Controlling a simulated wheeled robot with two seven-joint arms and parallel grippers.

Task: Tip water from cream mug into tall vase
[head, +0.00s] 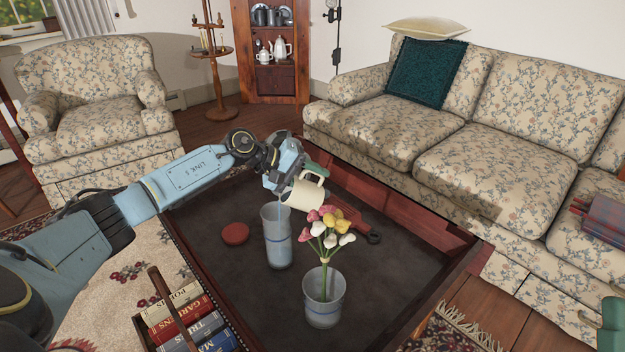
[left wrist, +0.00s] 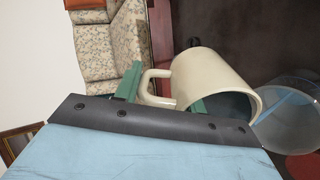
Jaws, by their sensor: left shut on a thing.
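The cream mug (head: 307,193) is tipped over on its side above the tall vase, with its mouth toward the vase. My left gripper (head: 316,172) is shut on the mug; in the left wrist view its green fingers (left wrist: 160,95) are at the mug's handle side. The tall clear vase (head: 278,248) stands upright on the dark tabletop. A thin bluish stream runs from the mug's rim down into the vase. In the left wrist view the mug (left wrist: 205,82) and part of the vase (left wrist: 292,130) show. Green tips of my right gripper (head: 608,326) show at the right edge; their opening is unclear.
A book caddy (head: 150,318) is at the front left.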

